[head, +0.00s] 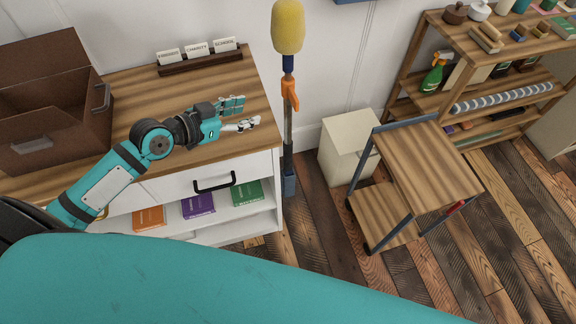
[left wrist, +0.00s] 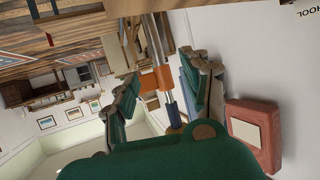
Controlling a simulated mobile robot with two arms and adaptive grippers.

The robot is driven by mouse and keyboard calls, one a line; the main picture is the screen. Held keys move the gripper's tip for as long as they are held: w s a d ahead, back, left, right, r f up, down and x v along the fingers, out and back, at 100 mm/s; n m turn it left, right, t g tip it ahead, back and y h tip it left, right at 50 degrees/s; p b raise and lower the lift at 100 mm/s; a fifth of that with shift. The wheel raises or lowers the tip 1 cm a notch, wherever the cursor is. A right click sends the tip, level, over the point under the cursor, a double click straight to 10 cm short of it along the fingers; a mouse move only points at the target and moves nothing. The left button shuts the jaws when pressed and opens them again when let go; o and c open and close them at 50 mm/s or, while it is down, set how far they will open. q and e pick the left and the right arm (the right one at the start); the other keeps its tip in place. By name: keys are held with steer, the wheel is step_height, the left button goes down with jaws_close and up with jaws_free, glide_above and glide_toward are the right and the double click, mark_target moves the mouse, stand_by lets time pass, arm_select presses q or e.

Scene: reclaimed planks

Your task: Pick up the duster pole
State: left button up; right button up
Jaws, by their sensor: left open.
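The duster pole (head: 288,140) stands upright against the wall, just right of the cabinet. It has a yellow head (head: 288,27), an orange clip on the shaft and a blue foot at the floor. My left gripper (head: 249,113) is open above the cabinet's right end, its fingers pointing right towards the shaft, a gap apart from it. In the left wrist view, the pole (left wrist: 157,78) shows between the two open fingers (left wrist: 162,90), with its orange and blue parts; the yellow head is largely hidden by the gripper body. My right gripper is not in view.
The wooden-topped cabinet (head: 255,90) lies under my left arm, with a brown box (head: 60,130) and a card rack (head: 200,63) on it. A cream bin (head: 345,150) and a small wooden cart (head: 425,165) stand right of the pole. Shelves (head: 480,70) fill the back right.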

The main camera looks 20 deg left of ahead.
mark_target(288, 104)
arm_select(q)
steer(key=x, duration=0.9)
steer(key=shift+p, duration=0.4)
steer(key=x, duration=0.3)
steer(key=p+x, duration=0.1)
steer(key=x, duration=0.1)
steer(key=shift+s+d+f, duration=0.1)
steer(key=shift+d+f, duration=0.25)
steer(key=shift+d, duration=0.05)
steer(key=shift+c, duration=0.2)
steer(key=shift+c, duration=1.2)
jaws_close()
steer(key=shift+r, duration=0.1)
